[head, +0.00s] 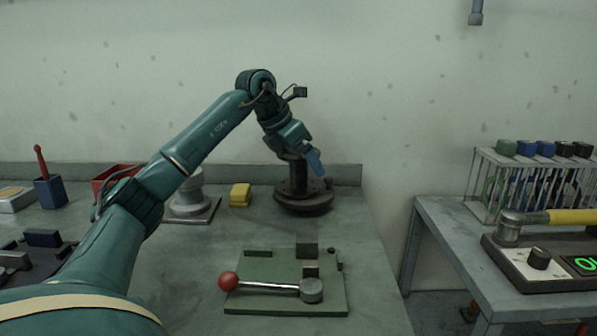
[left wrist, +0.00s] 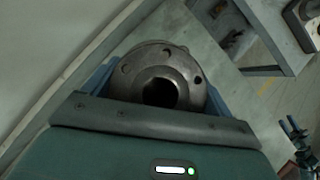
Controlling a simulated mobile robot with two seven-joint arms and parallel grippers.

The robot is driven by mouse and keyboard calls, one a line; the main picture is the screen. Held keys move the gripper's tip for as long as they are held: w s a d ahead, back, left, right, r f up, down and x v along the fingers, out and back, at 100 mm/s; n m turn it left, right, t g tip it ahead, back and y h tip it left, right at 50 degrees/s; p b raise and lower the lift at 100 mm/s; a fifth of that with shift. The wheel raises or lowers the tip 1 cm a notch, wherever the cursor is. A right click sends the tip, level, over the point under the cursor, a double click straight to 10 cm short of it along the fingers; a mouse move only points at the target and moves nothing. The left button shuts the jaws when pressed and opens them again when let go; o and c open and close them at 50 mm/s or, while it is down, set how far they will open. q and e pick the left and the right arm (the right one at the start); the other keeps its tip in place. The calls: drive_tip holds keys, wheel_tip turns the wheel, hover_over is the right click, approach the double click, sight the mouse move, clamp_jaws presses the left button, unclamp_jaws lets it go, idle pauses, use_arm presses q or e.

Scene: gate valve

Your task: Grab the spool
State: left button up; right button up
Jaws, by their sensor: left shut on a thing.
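The spool (head: 299,180) is a dark metal piece with a flanged top, upright on a dark round base (head: 303,206) near the back right of the left bench. In the left wrist view, the spool's round flange (left wrist: 150,62) shows bolt holes and a dark central bore. My left gripper (head: 308,160) is shut on the spool near its top, with a blue finger visible on the right side. In the left wrist view, blue fingers lie on both sides of the flange.
A green fixture board (head: 250,258) with a red-knobbed lever stands in front. A yellow block (head: 240,194) and a grey cylindrical piece (head: 188,188) stand left of the spool. A gap separates this bench from the right bench (head: 450,215), which holds a rack and a control panel.

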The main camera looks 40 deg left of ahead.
use_arm(q)
drive_tip(key=c, duration=0.4)
drive_tip(key=shift+r, duration=0.2)
drive_tip(key=shift+c, duration=0.8)
